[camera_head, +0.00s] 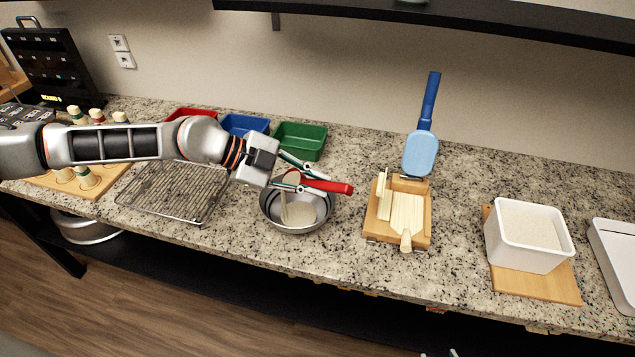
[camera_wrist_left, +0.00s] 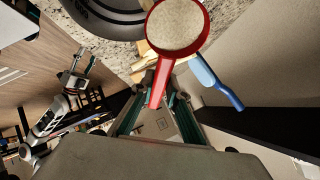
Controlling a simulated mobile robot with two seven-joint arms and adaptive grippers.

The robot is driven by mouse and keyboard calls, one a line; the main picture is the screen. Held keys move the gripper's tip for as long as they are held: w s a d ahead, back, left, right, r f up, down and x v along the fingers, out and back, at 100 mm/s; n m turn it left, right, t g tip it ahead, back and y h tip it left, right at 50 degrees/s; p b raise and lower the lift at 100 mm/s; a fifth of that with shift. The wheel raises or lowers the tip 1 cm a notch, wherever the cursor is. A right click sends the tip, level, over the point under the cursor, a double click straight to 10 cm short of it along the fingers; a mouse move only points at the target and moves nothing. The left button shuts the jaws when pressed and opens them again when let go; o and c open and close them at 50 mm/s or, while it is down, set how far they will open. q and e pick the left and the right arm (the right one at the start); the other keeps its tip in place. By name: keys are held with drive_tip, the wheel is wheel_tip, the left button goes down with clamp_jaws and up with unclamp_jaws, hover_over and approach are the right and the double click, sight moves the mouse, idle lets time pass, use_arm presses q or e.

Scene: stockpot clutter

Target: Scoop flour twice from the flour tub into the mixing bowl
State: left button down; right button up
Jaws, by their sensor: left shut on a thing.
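My left gripper (camera_head: 301,177) is above the metal mixing bowl (camera_head: 271,215) and shut on the red scoop (camera_head: 335,187). In the left wrist view, the scoop's round cup (camera_wrist_left: 204,24) is full of pale flour (camera_wrist_left: 174,24), with its handle between the fingers. In the head view, pale flour (camera_head: 301,213) shows at the bowl, partly behind the gripper; I cannot tell whether some is falling. The white flour tub (camera_head: 525,255) at the right holds flour. My right gripper's tips (camera_head: 438,353) show apart at the bottom edge.
A wooden board (camera_head: 424,237) with pale sticks and a blue-handled scraper (camera_head: 421,150) stand between bowl and tub. A wire rack (camera_head: 172,190) is left of the bowl. Red, blue and green bins (camera_head: 302,145) stand behind. A white tray (camera_head: 612,262) is at the far right.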

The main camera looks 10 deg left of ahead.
use_arm(q)
drive_tip(key=shift+a+r+n+t+h, duration=0.2)
drive_tip(key=shift+n+t+h, duration=0.1)
drive_tip(key=shift+t+h, duration=0.5)
drive_tip(key=shift+s+t, duration=0.1)
drive_tip(key=shift+t, duration=0.3)
drive_tip(key=shift+h, duration=0.3)
drive_tip(key=shift+r+n+t, duration=0.15)
drive_tip(key=shift+n+t, duration=0.15)
drive_tip(key=shift+t, duration=0.2)
